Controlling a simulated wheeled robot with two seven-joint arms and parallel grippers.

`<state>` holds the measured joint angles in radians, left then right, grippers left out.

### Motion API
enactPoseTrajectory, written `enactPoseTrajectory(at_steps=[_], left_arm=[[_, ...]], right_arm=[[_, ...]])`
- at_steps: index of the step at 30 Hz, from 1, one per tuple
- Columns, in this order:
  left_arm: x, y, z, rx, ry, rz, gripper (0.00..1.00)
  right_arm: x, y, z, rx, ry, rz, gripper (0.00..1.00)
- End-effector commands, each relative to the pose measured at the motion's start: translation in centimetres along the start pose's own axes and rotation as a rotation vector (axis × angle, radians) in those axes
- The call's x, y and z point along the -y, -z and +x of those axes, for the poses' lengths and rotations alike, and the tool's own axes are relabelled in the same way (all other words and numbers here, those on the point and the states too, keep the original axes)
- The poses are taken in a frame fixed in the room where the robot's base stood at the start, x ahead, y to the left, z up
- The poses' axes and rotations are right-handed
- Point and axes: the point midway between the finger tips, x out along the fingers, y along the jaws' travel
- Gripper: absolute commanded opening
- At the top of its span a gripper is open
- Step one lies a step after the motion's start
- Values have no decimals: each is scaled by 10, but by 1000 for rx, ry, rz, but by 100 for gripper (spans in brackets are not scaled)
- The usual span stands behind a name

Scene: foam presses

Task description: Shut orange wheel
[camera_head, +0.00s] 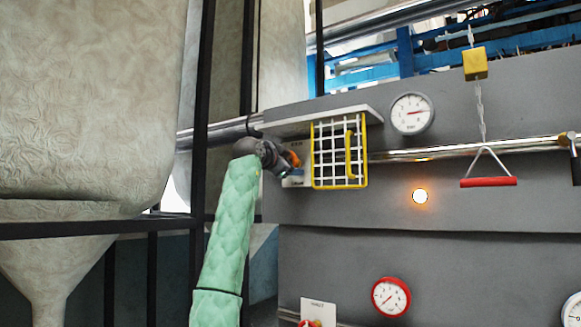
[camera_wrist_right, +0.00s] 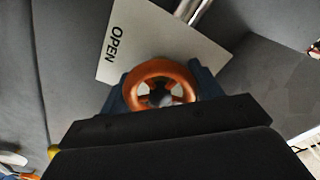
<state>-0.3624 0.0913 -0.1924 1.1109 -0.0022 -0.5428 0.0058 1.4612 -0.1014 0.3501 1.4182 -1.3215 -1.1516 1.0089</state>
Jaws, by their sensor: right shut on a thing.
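The orange wheel (camera_wrist_right: 160,68) shows in the right wrist view as a small spoked handwheel between the two dark fingers. In the head view a bit of the orange wheel (camera_head: 291,158) shows beside my right gripper (camera_head: 284,165), left of a yellow-framed white grid. My right gripper (camera_wrist_right: 161,92) is shut on the wheel's rim. A white plate (camera_wrist_right: 160,40) reading OPEN is behind the wheel. The left gripper is in neither view.
The yellow-framed grid guard (camera_head: 339,152) stands just right of the gripper, under a white shelf (camera_head: 322,119). A red pull handle (camera_head: 488,182), a lit lamp (camera_head: 420,196) and gauges (camera_head: 411,113) are on the grey panel. Dark frame posts stand left.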

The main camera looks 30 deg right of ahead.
Motion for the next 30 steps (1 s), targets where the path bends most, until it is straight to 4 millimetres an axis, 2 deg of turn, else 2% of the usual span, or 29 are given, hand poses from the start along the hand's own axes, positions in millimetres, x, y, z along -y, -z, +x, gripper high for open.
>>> enactPoseTrajectory(at_steps=[7,16,25,26,29,30], left_arm=[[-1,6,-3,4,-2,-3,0],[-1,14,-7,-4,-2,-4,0],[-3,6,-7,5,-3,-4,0],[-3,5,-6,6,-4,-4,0],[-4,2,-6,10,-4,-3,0],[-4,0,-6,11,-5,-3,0]], right_arm=[[0,0,0,0,0,104,41],[0,0,0,1,0,143,41],[0,0,0,1,0,145,41],[0,0,0,1,0,145,66],[0,0,0,1,0,144,86],[0,0,0,1,0,144,86]])
